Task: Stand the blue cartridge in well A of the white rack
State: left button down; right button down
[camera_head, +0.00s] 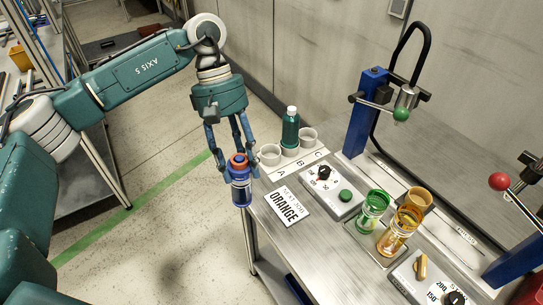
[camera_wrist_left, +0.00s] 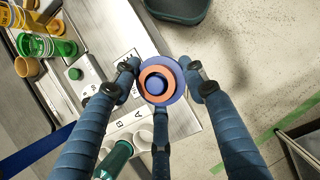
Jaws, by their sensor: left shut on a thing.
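The blue cartridge (camera_head: 240,188), with an orange ring at its top, hangs upright in my left gripper (camera_head: 238,165). The fingers are shut around its upper part. In the left wrist view, the cartridge (camera_wrist_left: 157,82) is seen end-on between the fingers. The white rack (camera_head: 284,171) stands at the bench's back left, marked A, B and C. Well A (camera_head: 270,155) is nearest the cartridge and looks empty. A green bottle (camera_head: 290,131) stands in the middle well B. Well C (camera_head: 308,138) looks empty. The cartridge is apart from the rack, at its left front.
Green (camera_head: 372,210) and orange (camera_head: 398,232) clear containers stand farther right. A blue-columned stand (camera_head: 366,108) rises behind. Open floor lies left of the bench.

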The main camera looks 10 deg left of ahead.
pick_arm(q)
jog(key=w+d+r+n+t+y+p, duration=0.1)
jog(key=w+r+n+t, duration=0.3)
jog(key=w+r+n, duration=0.6)
jog(key=w+d+r+n+t+y+p, duration=0.1)
jog(key=w+r+n+t, duration=0.35)
jog(key=w+n, duration=0.65)
jog(key=s+f+n+p, duration=0.1)
jog(key=s+f+p, duration=0.1)
jog(key=f, duration=0.7)
jog(key=s+f+n+p, duration=0.2)
jog(key=f+p, duration=0.1)
jog(key=f, duration=0.7)
jog(key=shift+s+f+g, duration=0.15)
jog(key=shift+f+g, duration=0.05)
jog(key=shift+g, duration=0.15)
jog(key=c, duration=1.3)
grip_release()
jog(key=shift+a+f, duration=0.1)
jog(key=shift+f, duration=0.05)
jog(key=shift+c, duration=0.2)
jog(key=o, duration=0.4)
jog(key=shift+w+f, duration=0.2)
jog(key=shift+w, duration=0.2)
jog(key=d+b+v, duration=0.1)
jog(key=b+v, duration=0.2)
jog(key=v, duration=0.9)
jog(key=shift+w+a+r, duration=0.25)
jog(key=shift+w+r, duration=0.05)
